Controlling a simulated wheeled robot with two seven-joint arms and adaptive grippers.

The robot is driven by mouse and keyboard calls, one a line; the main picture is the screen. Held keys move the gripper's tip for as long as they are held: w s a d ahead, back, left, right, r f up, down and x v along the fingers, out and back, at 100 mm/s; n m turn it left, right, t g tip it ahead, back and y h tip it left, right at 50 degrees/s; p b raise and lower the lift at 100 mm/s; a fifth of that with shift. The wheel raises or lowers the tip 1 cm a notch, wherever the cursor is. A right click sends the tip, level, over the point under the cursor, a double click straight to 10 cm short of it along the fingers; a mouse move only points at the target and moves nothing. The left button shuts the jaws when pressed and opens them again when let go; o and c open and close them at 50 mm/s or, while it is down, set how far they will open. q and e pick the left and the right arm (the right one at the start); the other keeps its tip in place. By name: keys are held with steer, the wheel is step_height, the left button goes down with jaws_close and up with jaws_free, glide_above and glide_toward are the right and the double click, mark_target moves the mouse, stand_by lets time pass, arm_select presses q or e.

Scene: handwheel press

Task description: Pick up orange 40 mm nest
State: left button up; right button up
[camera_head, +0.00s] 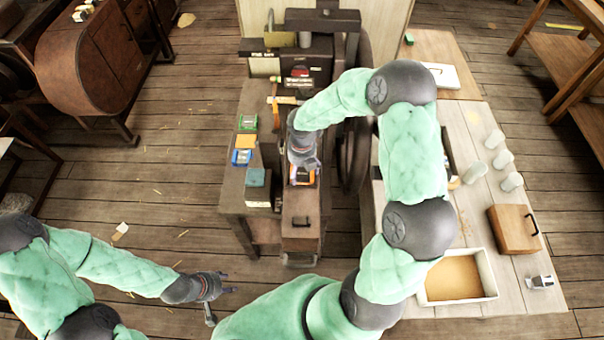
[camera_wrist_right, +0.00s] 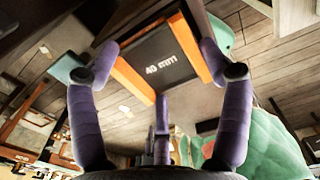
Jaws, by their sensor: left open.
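The orange 40 mm nest has a dark face marked "40 mm" between orange sides, and shows in the right wrist view (camera_wrist_right: 158,62). In the head view an orange-edged part of it (camera_head: 302,174) shows just below my right gripper (camera_head: 304,163), at the front of the press. In the wrist view the two fingers of my right gripper (camera_wrist_right: 155,50) stand either side of the nest, close to its orange sides. I cannot tell whether they press on it. My left gripper (camera_head: 222,290) is open and empty over the floor at lower left.
The press (camera_head: 305,80) with its dark handwheel (camera_head: 357,140) stands behind my right arm. Green (camera_head: 248,121) and blue (camera_head: 241,158) pieces lie on its left side, near a teal block (camera_head: 257,177). The right table holds a sand-coloured tray (camera_head: 489,272) and a wooden box (camera_head: 513,229).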

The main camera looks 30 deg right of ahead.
steer(key=c, duration=0.5)
steer(key=o, duration=1.6)
steer(key=shift+o, duration=0.2)
